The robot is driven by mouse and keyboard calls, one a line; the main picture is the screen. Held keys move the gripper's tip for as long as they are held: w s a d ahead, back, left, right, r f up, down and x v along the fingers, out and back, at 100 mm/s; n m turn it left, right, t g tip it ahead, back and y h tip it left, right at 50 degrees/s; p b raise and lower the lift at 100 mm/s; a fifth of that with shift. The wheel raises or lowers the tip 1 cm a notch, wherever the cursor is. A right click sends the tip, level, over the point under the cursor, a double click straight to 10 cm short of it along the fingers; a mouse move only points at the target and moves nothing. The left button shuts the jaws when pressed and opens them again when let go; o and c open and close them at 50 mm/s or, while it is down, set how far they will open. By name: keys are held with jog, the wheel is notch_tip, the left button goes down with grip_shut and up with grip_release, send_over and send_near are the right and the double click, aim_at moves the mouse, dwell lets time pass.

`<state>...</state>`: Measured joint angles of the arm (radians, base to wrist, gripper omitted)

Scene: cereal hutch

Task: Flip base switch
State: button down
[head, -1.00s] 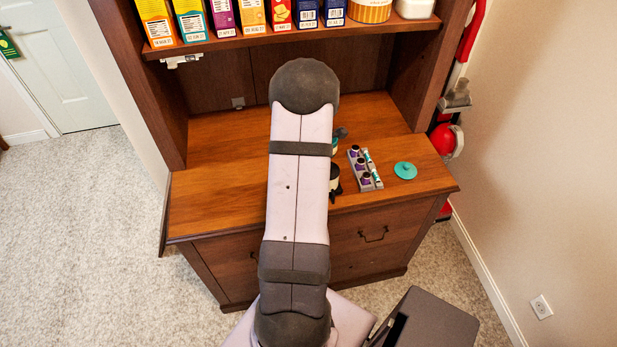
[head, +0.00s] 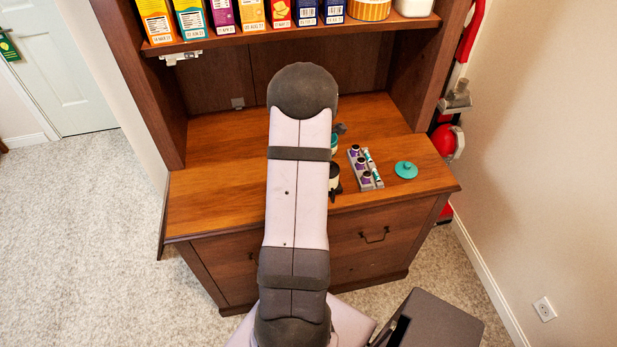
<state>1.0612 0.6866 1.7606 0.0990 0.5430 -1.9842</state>
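My arm covers the middle of the hutch's wooden desktop (head: 225,170), and my gripper is hidden behind it. A black and white round object (head: 335,178) stands half hidden at the arm's right edge. Behind it, a teal and dark object (head: 335,146) shows partly, with a small dark grey piece (head: 341,129) above it; I cannot tell whether that piece belongs to my gripper. A grey tray (head: 378,183) holds several purple-and-black and teal-and-white cylinders. A round teal lid (head: 405,170) with a knob lies to its right. I cannot make out a base switch.
An upper shelf (head: 285,37) holds a row of boxes, a ribbed orange-tan dish (head: 369,10) and a white container (head: 414,8). A white fixture (head: 182,57) hangs under its left end. The hutch's side walls bound the desktop. The left part of the desktop is clear.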

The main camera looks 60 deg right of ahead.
jog(key=shift+s+a+f, duration=0.25)
jog(key=shift+a+f, duration=0.1)
jog(key=shift+f, duration=0.25)
jog(key=shift+s+a+f, duration=0.1)
jog(key=shift+s+a, duration=0.2)
jog(key=shift+s, duration=0.1)
jog(key=shift+d+r+p, duration=0.15)
jog(key=shift+r+p, duration=0.4)
jog(key=shift+r, duration=0.1)
notch_tip(320, 180, up, 14)
jog(key=a, duration=0.1)
jog(key=f+p, duration=0.1)
jog(key=f, duration=0.3)
jog(key=d+f+p, duration=0.1)
jog(key=f, duration=0.4)
jog(key=f+p, duration=0.1)
jog(key=f, duration=0.3)
jog(key=shift+w+d+f+p, duration=0.2)
jog(key=shift+w+f+p, duration=0.2)
dwell(0.4)
